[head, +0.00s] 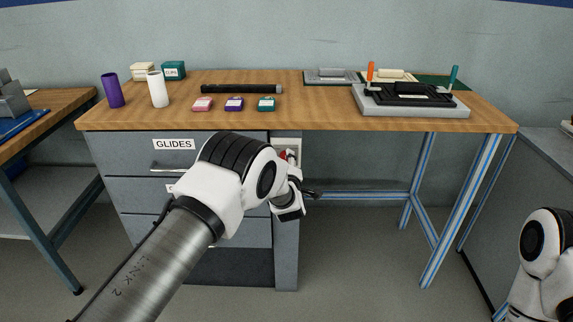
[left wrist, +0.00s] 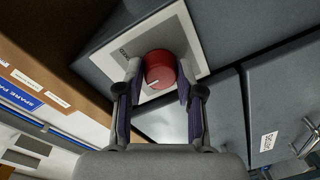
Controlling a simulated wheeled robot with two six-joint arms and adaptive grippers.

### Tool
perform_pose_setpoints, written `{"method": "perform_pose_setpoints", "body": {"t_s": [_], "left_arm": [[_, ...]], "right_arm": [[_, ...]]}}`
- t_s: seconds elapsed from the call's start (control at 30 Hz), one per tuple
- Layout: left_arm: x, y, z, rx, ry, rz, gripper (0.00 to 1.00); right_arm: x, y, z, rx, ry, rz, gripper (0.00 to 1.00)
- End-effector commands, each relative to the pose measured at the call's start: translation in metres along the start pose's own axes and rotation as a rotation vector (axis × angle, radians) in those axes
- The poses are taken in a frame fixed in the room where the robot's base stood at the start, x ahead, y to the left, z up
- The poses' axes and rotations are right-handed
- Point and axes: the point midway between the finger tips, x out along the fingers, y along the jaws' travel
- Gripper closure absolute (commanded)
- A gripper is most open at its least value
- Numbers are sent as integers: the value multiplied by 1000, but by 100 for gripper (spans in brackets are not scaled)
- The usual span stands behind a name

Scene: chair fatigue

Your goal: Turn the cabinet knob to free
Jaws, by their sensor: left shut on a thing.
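The red cabinet knob (left wrist: 160,66) sits on a white plate (left wrist: 189,36) on the cabinet's grey post. A short white mark shows on the knob's face; the plate's lettering is too small to read. My left gripper (left wrist: 159,75) is shut on the knob, one finger on each side. In the head view the left gripper (head: 291,161) is at the post, right of the drawers, and only a bit of red shows there; the wrist hides much of it. My right arm shows at the lower right, but its gripper is out of view.
The drawer cabinet (head: 140,143) has a top drawer labelled GLIDES. The wooden tabletop (head: 320,118) above holds cylinders (head: 158,90), small coloured boxes (head: 234,103), a black bar (head: 241,89) and a grey fixture (head: 410,105). Right of the post, the space under the table is open.

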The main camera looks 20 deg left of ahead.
Motion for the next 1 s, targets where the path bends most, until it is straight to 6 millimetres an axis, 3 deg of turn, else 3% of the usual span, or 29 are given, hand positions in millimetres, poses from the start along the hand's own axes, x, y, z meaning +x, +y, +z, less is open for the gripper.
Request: {"method": "perform_pose_setpoints", "body": {"t_s": [0.6, 1.0], "left_arm": [[1, 0, -2, -550, -41, -6, 98], [0, 0, -2, -728, -55, -9, 98]], "right_arm": [[23, 0, 0, 0, 0, 0, 60], [30, 0, 0, 0, 0, 0, 60]]}}
